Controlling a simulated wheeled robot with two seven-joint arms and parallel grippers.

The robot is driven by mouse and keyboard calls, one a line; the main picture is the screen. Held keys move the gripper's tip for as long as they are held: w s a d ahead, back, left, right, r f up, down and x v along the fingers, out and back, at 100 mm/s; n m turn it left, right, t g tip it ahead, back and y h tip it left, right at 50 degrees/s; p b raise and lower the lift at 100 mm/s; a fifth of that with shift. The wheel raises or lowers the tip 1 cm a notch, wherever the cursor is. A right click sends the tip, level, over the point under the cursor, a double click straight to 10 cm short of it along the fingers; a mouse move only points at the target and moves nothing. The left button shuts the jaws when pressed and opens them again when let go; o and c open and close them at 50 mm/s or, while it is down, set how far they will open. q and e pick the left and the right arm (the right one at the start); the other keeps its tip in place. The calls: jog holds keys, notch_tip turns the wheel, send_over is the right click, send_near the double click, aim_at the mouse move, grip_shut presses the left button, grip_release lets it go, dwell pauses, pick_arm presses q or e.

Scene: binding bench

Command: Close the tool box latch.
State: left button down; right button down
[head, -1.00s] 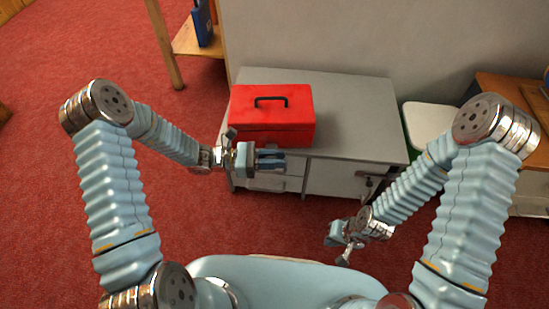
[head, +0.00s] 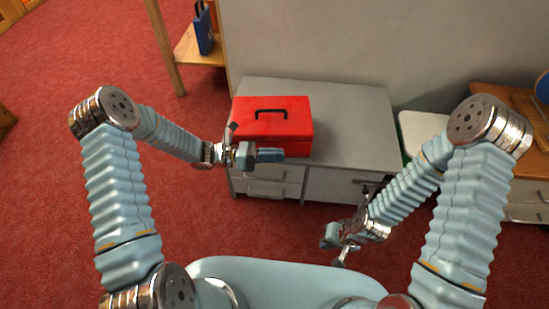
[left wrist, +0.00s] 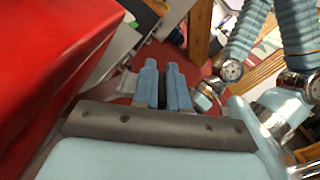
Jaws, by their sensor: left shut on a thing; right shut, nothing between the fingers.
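The red tool box (head: 272,125) sits closed-lidded on the grey cabinet, its dark handle (head: 284,113) lying on top. My left gripper (head: 271,155) is at the box's front face, fingers pointing right along it. In the left wrist view its fingers (left wrist: 162,85) are close together, with a thin dark strip between them, and the red box (left wrist: 50,65) fills the left side. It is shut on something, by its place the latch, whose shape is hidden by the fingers. My right gripper (head: 336,246) is shut and empty, low in front of the cabinet.
The grey cabinet (head: 350,125) has clear top to the right of the box. A white-topped bin (head: 420,128) and a wooden desk (head: 515,105) stand at right. A wooden shelf (head: 196,48) with a blue item (head: 204,32) stands at the back left.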

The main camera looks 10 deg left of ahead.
pick_arm(q)
jog(key=shift+w+a+r, duration=0.1)
jog(key=shift+w+r, duration=0.15)
jog(key=shift+w, duration=0.1)
jog(key=c, duration=1.4)
grip_release()
jog(key=shift+c, duration=0.2)
jog(key=s+a, duration=0.2)
jog(key=a, duration=1.1)
jog(key=shift+a+b, duration=0.35)
jog(key=shift+b, duration=0.1)
jog(key=shift+c, duration=0.4)
